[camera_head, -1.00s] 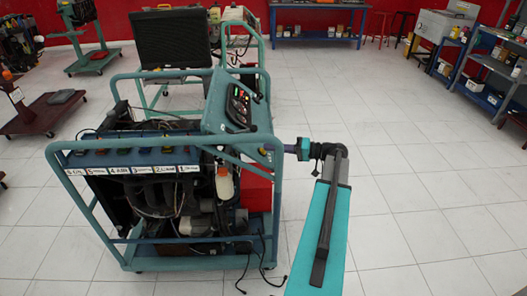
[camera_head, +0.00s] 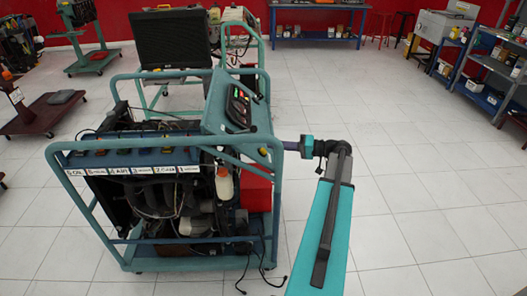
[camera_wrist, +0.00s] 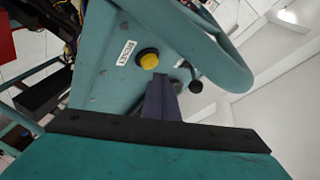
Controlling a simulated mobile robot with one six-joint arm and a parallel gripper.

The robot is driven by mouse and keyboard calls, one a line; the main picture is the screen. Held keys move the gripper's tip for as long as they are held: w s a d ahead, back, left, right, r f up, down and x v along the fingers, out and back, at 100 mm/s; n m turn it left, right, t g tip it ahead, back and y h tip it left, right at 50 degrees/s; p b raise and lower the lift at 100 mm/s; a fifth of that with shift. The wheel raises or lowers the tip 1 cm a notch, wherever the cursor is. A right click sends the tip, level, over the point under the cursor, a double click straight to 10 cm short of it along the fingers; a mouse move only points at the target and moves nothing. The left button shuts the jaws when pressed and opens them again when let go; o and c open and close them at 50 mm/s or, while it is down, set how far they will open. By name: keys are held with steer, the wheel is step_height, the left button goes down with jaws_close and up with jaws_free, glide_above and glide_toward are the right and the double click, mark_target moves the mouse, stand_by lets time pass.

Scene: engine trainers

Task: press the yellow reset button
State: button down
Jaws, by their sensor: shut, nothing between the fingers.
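The yellow reset button (camera_wrist: 148,59) is a round cap in a dark collar on a teal panel in the wrist view. A white label reading RESET (camera_wrist: 126,53) is to its left. My gripper (camera_wrist: 161,77) shows as purple fingers, shut and empty. In the picture, the fingertips are just below and slightly right of the button; I cannot tell whether they touch it. In the head view my gripper (camera_head: 286,146) is at the right side of the teal engine trainer (camera_head: 279,195), by its upper frame.
A curved teal tube (camera_wrist: 215,55) passes right of the button, close to my fingers. A black-knobbed lever (camera_wrist: 195,86) is to their right. In the head view, open tiled floor (camera_head: 400,190) lies right of the trainer, with a blue shelf (camera_head: 490,75) beyond.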

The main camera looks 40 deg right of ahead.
steer(key=shift+r, duration=0.1)
steer(key=shift+s+d+r+p, duration=0.15)
steer(key=shift+s+d+r, duration=0.25)
steer(key=shift+r, duration=0.2)
steer(key=shift+s+d+r+p, duration=0.1)
steer(key=shift+s+d+r, duration=0.2)
steer(key=shift+d+r, duration=0.25)
steer(key=shift+s+d+r+p, duration=0.15)
steer(key=shift+s+d+r, duration=0.2)
steer(key=shift+r, duration=0.3)
steer(key=shift+s, duration=0.15)
